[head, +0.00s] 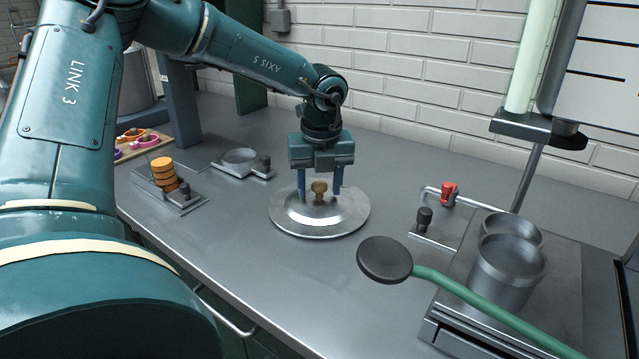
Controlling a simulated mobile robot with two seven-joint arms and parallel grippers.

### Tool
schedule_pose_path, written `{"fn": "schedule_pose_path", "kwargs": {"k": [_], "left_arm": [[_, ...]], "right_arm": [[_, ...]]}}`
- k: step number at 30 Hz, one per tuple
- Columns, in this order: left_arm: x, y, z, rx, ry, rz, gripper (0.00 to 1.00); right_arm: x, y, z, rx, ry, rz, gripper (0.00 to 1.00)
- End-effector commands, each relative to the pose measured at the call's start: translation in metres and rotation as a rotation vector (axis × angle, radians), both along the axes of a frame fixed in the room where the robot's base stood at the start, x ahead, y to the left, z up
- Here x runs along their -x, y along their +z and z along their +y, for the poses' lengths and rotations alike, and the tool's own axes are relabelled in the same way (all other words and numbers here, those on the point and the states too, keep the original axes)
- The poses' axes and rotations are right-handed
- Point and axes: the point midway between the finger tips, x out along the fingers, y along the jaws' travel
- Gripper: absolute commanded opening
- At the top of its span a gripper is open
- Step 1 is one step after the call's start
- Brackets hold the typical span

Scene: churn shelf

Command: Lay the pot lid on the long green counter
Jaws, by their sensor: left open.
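The pot lid (290,217) is a round silver disc with a brown knob (319,188). It lies flat, knob up, on a long counter (230,245) with a grey top and dark green front. My left gripper (320,192) points straight down over the lid's middle. Its two blue fingers are open, one on each side of the knob, with gaps showing between them and the knob. I cannot tell whether the fingertips touch the lid. My right gripper is not in view.
Right of the lid are a black disc on a green handle (465,292), a metal pot (507,275) and a small stand with a red knob (449,194). Left are stacked orange discs (163,174) and a small dish (240,160). The counter in front of the lid is clear.

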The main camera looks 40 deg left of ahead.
Motion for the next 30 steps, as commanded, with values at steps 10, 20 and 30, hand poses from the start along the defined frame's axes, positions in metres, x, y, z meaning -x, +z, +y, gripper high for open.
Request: {"fn": "schedule_pose_path", "kwargs": {"k": [10,20,30], "left_arm": [[0.003,0.048,-0.005,-0.002,0.0,-0.007,0.5],[0.009,0.108,-0.012,-0.002,0.001,-0.003,0.5],[0.011,0.121,-0.014,-0.001,0.0,0.0,0.5]], "right_arm": [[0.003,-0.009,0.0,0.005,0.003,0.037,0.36],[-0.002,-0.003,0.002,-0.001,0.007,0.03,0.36],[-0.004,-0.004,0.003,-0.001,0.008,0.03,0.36]]}}
